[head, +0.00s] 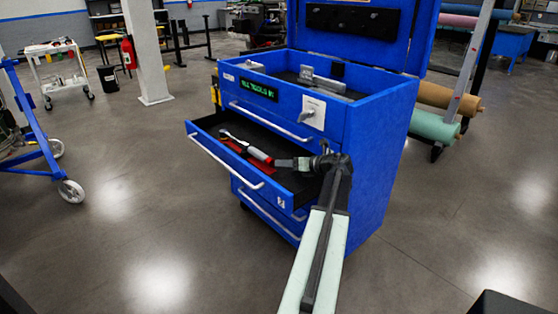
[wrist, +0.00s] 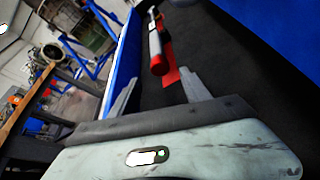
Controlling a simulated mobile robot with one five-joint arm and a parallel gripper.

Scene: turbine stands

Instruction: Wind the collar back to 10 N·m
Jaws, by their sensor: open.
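A torque wrench (head: 246,146) with a metal shaft and a red grip end lies in the open drawer (head: 283,184) of the blue tool cabinet (head: 372,130). It lies on or beside a red patch (wrist: 172,76) on the dark liner. In the wrist view the wrench (wrist: 155,42) points away, its red end nearest me. My gripper (head: 281,162) is over the drawer's right part, near that red end. In the wrist view my gripper (wrist: 160,90) is open and empty, its fingers apart, with the red end just beyond them. The collar's scale is too small to read.
The drawer's front handle (head: 225,163) sticks out toward me. A green-lit display (head: 258,89) and a white switch plate (head: 313,112) are on the cabinet above the drawer. The lid stands raised.

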